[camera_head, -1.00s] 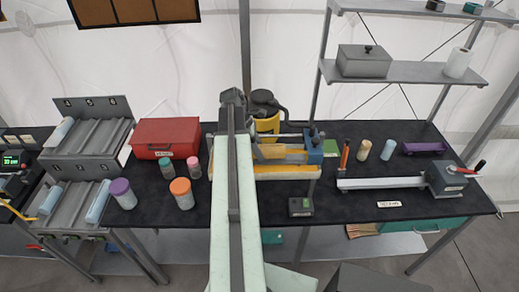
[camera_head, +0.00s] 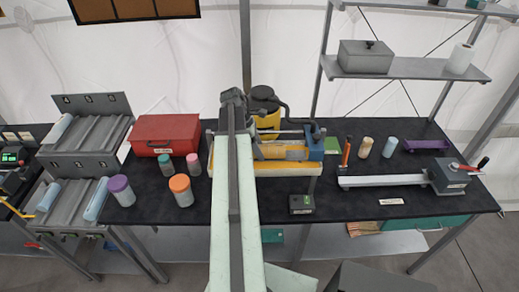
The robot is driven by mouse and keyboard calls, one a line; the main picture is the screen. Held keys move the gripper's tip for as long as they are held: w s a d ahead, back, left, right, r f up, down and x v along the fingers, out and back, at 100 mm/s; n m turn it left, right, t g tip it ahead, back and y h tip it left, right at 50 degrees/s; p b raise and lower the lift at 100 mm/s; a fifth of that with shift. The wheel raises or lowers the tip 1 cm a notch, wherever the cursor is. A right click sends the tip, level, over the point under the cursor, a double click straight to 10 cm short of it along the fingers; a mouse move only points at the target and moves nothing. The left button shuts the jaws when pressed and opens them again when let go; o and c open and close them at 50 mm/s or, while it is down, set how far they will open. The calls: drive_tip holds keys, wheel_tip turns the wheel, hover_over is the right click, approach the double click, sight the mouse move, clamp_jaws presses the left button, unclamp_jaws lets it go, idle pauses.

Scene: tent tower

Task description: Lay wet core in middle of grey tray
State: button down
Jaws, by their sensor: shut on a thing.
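Two grey trays with long parallel grooves stand at the left, an upper one (camera_head: 103,143) and a lower one (camera_head: 75,183). A pale blue core (camera_head: 60,128) lies in the leftmost groove of the upper tray; its middle looks empty. The lower tray holds a pale blue core at its left (camera_head: 49,196) and one at its right (camera_head: 97,199). My arm runs up the middle of the picture toward a yellow-bedded machine (camera_head: 280,170). My gripper and anything in it are hidden, apparently behind my arm. I cannot pick out the wet core.
A red box (camera_head: 165,133), a purple-lidded jar (camera_head: 122,190) and an orange-lidded jar (camera_head: 181,190) stand between the trays and my arm. Small cylinders (camera_head: 366,147), a purple holder (camera_head: 426,145) and a long grey clamp tool (camera_head: 385,181) are at the right.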

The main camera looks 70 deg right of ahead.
drive_tip(key=shift+f, duration=0.25)
drive_tip(key=shift+c, duration=2.3)
unclamp_jaws()
drive_tip(key=shift+r, duration=0.1)
drive_tip(key=p+v, duration=0.7)
drive_tip(key=v, duration=0.1)
drive_tip(key=shift+s, duration=0.1)
